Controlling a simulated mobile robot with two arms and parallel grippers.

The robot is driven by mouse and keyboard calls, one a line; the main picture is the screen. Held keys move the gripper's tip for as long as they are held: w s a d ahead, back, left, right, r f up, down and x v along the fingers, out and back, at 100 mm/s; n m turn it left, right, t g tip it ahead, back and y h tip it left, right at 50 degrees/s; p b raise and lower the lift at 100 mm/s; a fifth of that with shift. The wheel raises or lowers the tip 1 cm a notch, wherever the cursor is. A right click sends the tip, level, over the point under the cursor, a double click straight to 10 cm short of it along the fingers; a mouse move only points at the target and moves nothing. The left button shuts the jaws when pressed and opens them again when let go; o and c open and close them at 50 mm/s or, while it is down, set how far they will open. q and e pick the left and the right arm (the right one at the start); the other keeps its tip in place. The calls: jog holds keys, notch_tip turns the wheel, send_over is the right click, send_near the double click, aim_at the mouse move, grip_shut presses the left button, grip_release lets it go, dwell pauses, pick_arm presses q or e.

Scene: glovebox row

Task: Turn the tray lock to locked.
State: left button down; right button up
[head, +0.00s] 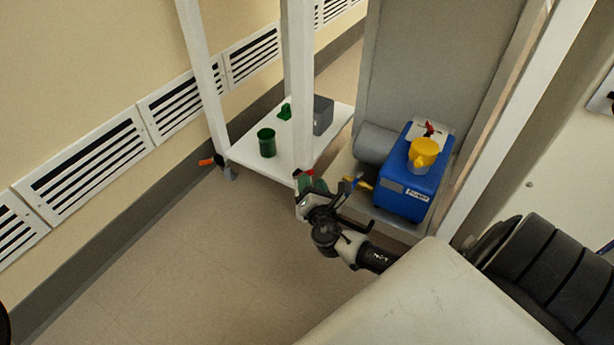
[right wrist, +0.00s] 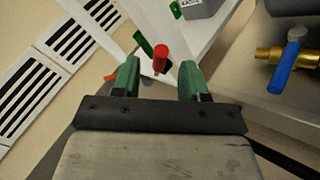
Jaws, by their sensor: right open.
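A red knob (right wrist: 160,58), which looks like the tray lock's handle, shows in the right wrist view just beyond and between my fingertips. The white tray shelf (head: 242,152) lies behind it; the red knob also shows near its front corner in the head view (head: 310,172). My right gripper (right wrist: 157,78) is open, with one green finger on each side of the knob's line and a gap to both. In the head view the right gripper (head: 303,181) is beside the white post. The lock's base and any position marks are hidden. My left gripper is not in view.
A green cup (head: 267,142) and a grey box (head: 322,115) stand on the shelf. A brass valve with a blue handle (right wrist: 285,65) is right of my gripper. A blue box (head: 409,190) with a yellow cup (head: 423,152) stands further right.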

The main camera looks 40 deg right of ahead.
jog(key=shift+b+x, duration=0.55)
jog(key=shift+x, duration=1.6)
jog(key=shift+c, duration=0.3)
grip_shut()
